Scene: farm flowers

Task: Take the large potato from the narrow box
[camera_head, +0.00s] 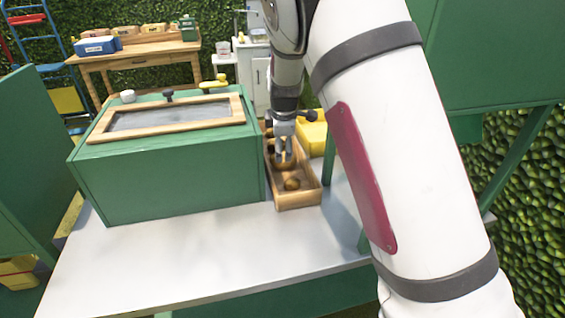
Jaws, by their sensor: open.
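The narrow box (301,204) is a long wooden tray on the white table, just right of the green cabinet. A small round brown potato (292,184) lies in its near part. A larger brown potato (287,166) lies farther back, partly hidden by my gripper. My gripper (284,158) points down into the box, its fingers open at the larger potato. I cannot tell whether the fingers touch it. The far part of the box is mostly hidden by my arm and gripper.
A green cabinet (175,180) with a wood-framed lid stands close along the box's left side. A yellow block (312,138) is behind right. A green post stands to the right. The white table (215,255) is clear in front.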

